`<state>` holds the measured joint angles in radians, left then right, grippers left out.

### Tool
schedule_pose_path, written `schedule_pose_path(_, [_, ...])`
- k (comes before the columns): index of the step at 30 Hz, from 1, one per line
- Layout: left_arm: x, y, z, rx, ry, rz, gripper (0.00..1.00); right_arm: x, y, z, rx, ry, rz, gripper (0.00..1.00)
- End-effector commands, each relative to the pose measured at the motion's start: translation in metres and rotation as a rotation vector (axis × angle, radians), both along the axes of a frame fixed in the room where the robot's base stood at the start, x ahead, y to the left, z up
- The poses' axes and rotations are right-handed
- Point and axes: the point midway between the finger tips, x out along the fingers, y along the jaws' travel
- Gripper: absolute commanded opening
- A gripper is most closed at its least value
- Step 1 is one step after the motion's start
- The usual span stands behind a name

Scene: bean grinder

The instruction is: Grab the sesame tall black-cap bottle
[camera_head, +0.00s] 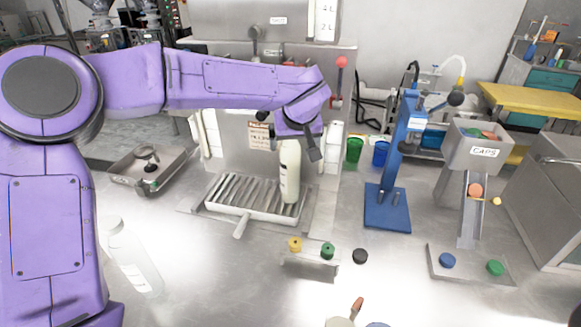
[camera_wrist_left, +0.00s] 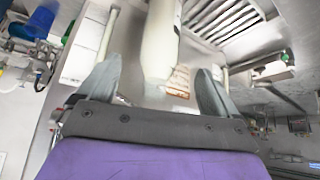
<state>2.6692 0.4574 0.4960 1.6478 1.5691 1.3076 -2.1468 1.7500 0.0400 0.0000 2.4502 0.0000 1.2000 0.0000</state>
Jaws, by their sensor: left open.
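A tall cream bottle (camera_head: 289,172) stands upright at the right side of the slatted white tray, below my left gripper (camera_head: 299,143). Its top is hidden behind the gripper in the head view, so I cannot see a cap or read a label. In the left wrist view the pale bottle (camera_wrist_left: 161,40) runs between the two spread fingers of my left gripper (camera_wrist_left: 158,72). The fingers are open, with a gap visible on each side of it. My right gripper is not in view.
A pale bottle (camera_head: 133,258) stands at left beside my arm. Loose caps, including a black one (camera_head: 360,256), lie in front. A blue press stand (camera_head: 388,205) is right of the tray (camera_head: 225,205). A CAPS bin (camera_head: 470,155) with a chute is further right.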

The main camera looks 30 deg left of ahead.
Motion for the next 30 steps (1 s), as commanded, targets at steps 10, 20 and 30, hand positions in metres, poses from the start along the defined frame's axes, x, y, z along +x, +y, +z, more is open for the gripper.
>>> schedule_pose_path(10, [0.03, 0.023, -0.033, 0.001, 0.003, 0.0, 0.93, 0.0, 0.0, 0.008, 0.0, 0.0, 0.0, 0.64])
schedule_pose_path(20, [0.035, 0.026, -0.043, 0.0, 0.0, 0.0, 0.9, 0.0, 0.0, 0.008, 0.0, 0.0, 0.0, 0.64])
schedule_pose_path(30, [0.035, 0.026, -0.043, 0.0, 0.0, 0.0, 0.0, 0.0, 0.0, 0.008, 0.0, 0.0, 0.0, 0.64])
